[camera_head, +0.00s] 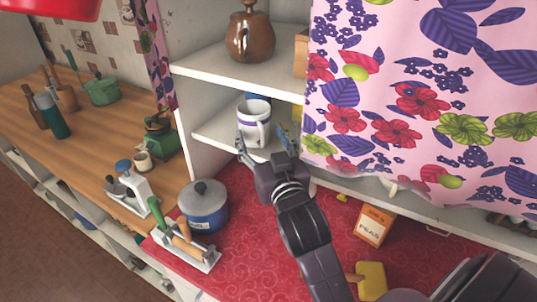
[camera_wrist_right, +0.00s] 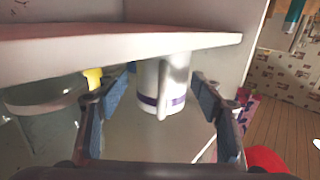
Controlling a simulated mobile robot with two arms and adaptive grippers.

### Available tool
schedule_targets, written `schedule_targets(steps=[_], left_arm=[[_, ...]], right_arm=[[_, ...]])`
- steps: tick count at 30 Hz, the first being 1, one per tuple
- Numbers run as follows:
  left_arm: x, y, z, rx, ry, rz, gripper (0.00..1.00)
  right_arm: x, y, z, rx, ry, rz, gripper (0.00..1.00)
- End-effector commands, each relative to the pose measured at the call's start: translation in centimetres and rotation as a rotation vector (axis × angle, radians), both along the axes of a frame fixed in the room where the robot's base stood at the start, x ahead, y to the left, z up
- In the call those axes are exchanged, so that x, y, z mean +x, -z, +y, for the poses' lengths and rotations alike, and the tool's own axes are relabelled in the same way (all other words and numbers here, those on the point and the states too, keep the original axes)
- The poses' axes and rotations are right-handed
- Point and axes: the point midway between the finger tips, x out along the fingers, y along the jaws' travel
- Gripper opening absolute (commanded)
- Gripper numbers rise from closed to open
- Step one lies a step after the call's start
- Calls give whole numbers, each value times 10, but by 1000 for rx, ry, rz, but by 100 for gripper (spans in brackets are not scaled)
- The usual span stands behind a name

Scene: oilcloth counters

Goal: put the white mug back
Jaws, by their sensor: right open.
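The white mug (camera_head: 254,125) with purple bands stands upright on the lower shelf (camera_head: 215,141) of the white wall unit, near its front edge. My right gripper (camera_head: 262,142) is open in front of the mug, its blue-padded fingers spread to either side. My left gripper is not in view.
A brown pot (camera_head: 250,38) stands on the upper shelf (camera_head: 235,80). A floral curtain (camera_head: 400,100) hangs close on the right. A blue lidded pot (camera_head: 204,210), a utensil holder (camera_head: 188,248) and an orange peas box (camera_head: 374,226) stand on the red counter (camera_head: 255,240).

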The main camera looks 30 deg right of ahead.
Motion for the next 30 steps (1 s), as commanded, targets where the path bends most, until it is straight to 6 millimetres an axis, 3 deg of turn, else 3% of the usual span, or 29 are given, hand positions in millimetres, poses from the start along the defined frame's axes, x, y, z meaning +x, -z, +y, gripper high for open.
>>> schedule_targets(steps=[1, 6, 12, 30], left_arm=[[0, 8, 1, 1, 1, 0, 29], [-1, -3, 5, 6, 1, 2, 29], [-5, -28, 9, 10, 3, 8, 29], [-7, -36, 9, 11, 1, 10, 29]], right_arm=[[-13, 5, 3, 3, 1, 1, 61], [-44, -1, 10, 3, 2, 4, 61], [-58, -3, 14, 3, 3, 5, 61], [-68, 0, 17, 1, 1, 0, 61]])
